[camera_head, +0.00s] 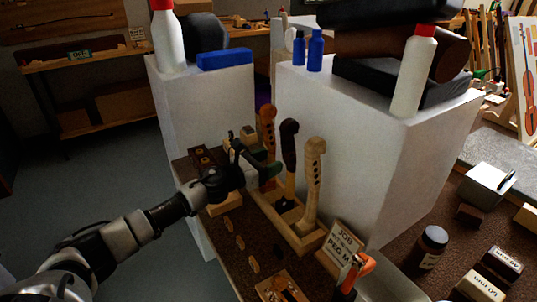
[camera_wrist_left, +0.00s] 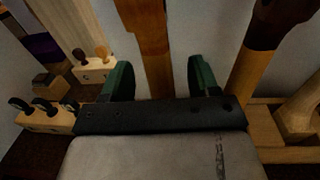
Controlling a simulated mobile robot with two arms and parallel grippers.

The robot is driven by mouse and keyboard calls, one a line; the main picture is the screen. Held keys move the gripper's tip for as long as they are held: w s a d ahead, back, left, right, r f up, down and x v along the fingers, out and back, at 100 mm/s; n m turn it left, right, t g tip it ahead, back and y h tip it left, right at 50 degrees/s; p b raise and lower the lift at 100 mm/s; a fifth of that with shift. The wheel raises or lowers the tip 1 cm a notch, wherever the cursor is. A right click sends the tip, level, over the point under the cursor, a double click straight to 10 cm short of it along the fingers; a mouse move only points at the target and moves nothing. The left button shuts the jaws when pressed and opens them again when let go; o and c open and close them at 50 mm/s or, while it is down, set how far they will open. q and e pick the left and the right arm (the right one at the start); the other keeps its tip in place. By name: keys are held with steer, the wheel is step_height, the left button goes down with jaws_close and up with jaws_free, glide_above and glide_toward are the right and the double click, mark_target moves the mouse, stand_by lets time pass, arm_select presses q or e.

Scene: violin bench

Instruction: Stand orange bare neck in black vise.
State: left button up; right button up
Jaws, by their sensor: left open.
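The orange bare neck (camera_head: 267,125) stands upright at the far end of a wooden rack (camera_head: 303,245). A dark-headed neck (camera_head: 289,145) and a pale neck (camera_head: 313,170) stand nearer in the same row. My left gripper (camera_head: 264,172) is low beside the orange neck. In the left wrist view the open green fingers (camera_wrist_left: 160,75) lie either side of the orange neck's shaft (camera_wrist_left: 152,50), with gaps showing on both sides. The dark-headed neck (camera_wrist_left: 265,40) is just right of the fingers. I cannot make out the black vise for certain. My right gripper is out of view.
White blocks (camera_head: 330,130) rise behind the rack, carrying bottles and dark cases. A sign (camera_head: 343,245) and an orange-handled tool (camera_head: 360,270) stand at the rack's near end. A brown jar (camera_head: 430,247) and small boxes are at right. Small wooden pieces lie left of the rack.

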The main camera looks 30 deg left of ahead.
arm_select(q)
steer(key=x, duration=0.3)
steer(key=shift+w+d, duration=0.1)
steer(key=shift+w, duration=0.25)
steer(key=shift+s, duration=0.1)
steer(key=shift+c, duration=0.2)
jaws_close()
